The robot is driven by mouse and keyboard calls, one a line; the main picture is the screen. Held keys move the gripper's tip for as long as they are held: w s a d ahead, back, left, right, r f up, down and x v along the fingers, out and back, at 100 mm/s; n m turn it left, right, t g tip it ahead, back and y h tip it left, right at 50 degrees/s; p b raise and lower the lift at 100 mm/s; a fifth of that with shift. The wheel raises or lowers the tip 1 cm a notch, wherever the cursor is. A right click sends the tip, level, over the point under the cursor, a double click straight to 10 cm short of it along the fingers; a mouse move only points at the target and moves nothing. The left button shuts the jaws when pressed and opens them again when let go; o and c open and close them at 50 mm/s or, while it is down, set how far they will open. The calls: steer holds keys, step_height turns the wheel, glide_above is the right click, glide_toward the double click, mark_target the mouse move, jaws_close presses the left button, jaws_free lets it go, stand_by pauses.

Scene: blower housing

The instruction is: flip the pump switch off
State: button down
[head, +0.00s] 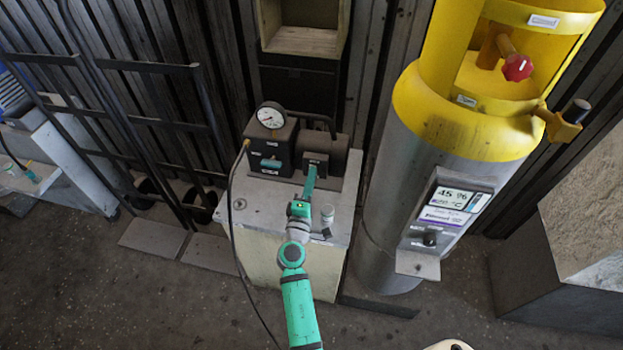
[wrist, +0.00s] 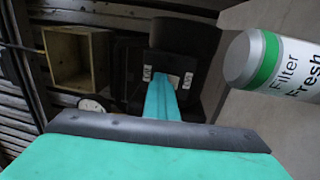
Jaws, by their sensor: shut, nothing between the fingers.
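The pump (head: 285,148) is a dark unit with a round gauge, standing on a pale block. A small dark switch box (head: 316,159) sits on its right side.
A yellow-topped steel cylinder (head: 440,150) stands to the right. A black hose (head: 232,225) hangs at the left. A hand truck (head: 120,120) leans further left.

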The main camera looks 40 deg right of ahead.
steer(key=shift+d+r, duration=0.1)
steer(key=shift+r, duration=0.2)
steer(key=r+v, duration=0.2)
steer(key=v, duration=1.2)
steer(key=shift+a+r, duration=0.25)
steer(key=shift+r, duration=0.15)
steer(key=shift+f, duration=0.1)
steer(key=s+a+f+t+y, duration=0.1)
steer(key=s+a+f+y, duration=0.45)
steer(key=a, duration=0.25)
steer(key=s+a+f+t+y, duration=0.1)
steer(key=s+a+f+y, duration=0.4)
steer(key=s+a, duration=0.3)
steer(key=s+a+r+m+y, duration=0.2)
steer(key=s+a+r+m, duration=0.2)
steer(key=s, duration=0.3)
steer(key=s+a+r+m+y, duration=0.2)
steer(key=s+a+r+m, duration=0.2)
steer(key=s+a, duration=0.3)
steer(key=shift+s+r+t, duration=0.3)
steer(key=shift+s+r, duration=0.3)
steer(key=shift+s, duration=0.1)
